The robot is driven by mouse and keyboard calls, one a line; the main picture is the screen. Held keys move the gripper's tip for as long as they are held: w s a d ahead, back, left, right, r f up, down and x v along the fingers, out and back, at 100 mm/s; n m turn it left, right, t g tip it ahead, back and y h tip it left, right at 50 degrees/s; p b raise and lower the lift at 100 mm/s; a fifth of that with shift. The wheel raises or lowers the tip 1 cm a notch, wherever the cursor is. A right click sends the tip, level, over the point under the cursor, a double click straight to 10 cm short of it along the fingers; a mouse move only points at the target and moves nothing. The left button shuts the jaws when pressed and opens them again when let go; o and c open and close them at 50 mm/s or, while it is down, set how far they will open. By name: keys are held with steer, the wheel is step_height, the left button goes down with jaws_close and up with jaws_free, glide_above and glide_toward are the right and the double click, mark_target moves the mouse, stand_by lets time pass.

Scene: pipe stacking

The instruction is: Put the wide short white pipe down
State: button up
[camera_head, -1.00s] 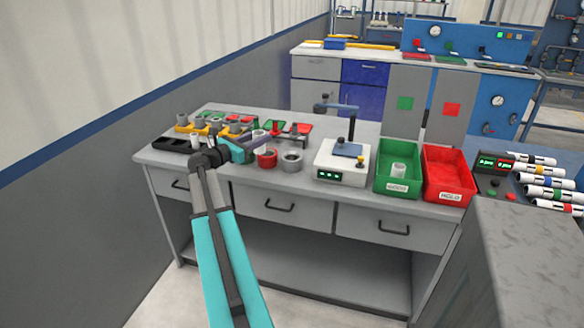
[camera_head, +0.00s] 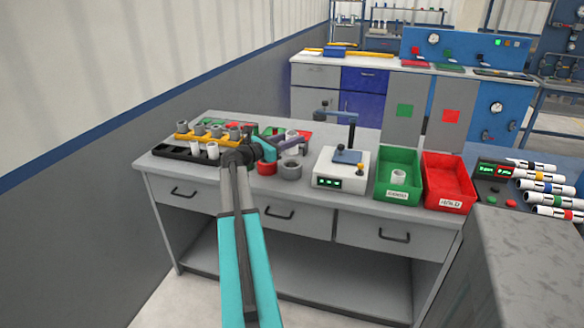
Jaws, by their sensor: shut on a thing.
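My gripper (camera_head: 292,145) is shut on a short white pipe (camera_head: 292,134), at the end of my arm over the left half of the grey workbench (camera_head: 190,173). The pipe looks upright between the fingers; its lower part is hidden by them. I cannot tell its exact height above the bench. A red ring (camera_head: 267,168) and a grey ring (camera_head: 291,169) stand on the bench just in front of and below the gripper.
A black tray (camera_head: 172,151) with white pipes and a yellow rack (camera_head: 187,138) with several grey pipes are at left. A white scale device (camera_head: 341,170), a green bin (camera_head: 386,188) holding a white pipe, and a red bin (camera_head: 447,188) stand at right.

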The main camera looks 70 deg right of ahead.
mark_target(292, 149)
steer(key=shift+f, duration=2.15)
steer(key=shift+f+p, duration=0.4)
steer(key=shift+f, duration=1.9)
steer(key=shift+f, duration=0.15)
steer(key=o, duration=1.1)
steer(key=shift+f, duration=0.1)
steer(key=shift+a+b, duration=0.15)
steer(key=shift+b, duration=0.25)
steer(key=b+v, duration=0.1)
steer(key=v, duration=1.2)
steer(key=shift+a, duration=0.35)
